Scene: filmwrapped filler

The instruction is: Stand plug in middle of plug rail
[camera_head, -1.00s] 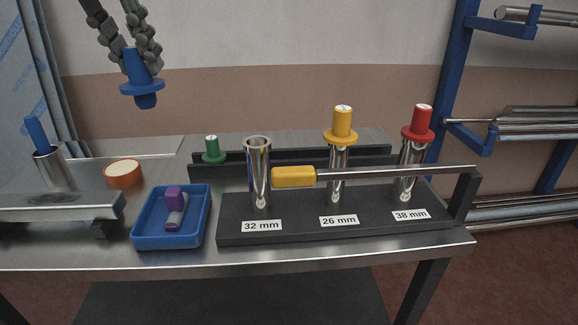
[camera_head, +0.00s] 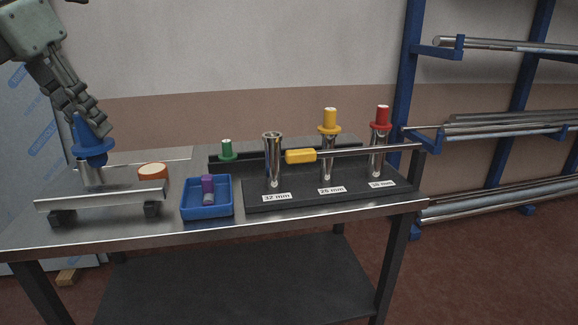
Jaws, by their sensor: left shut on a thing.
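My left gripper (camera_head: 93,128) is shut on a blue plug (camera_head: 90,151) with a wide flange. In the picture, the plug is in front of or just above a metal cup (camera_head: 88,174) at the left; I cannot tell whether they touch. The dark plug rail (camera_head: 346,143) runs along the back of the table, behind the tube stand. A green plug (camera_head: 227,148) stands near the rail's left end. Yellow (camera_head: 329,120) and red (camera_head: 381,116) plugs sit on the 26 mm and 38 mm tubes. My right gripper is not in view.
The 32 mm tube (camera_head: 273,162) is open on top. A blue tray (camera_head: 207,211) holds a purple-topped object. An orange roll (camera_head: 153,171) is beside the cup. A pipe rack (camera_head: 412,85) stands right.

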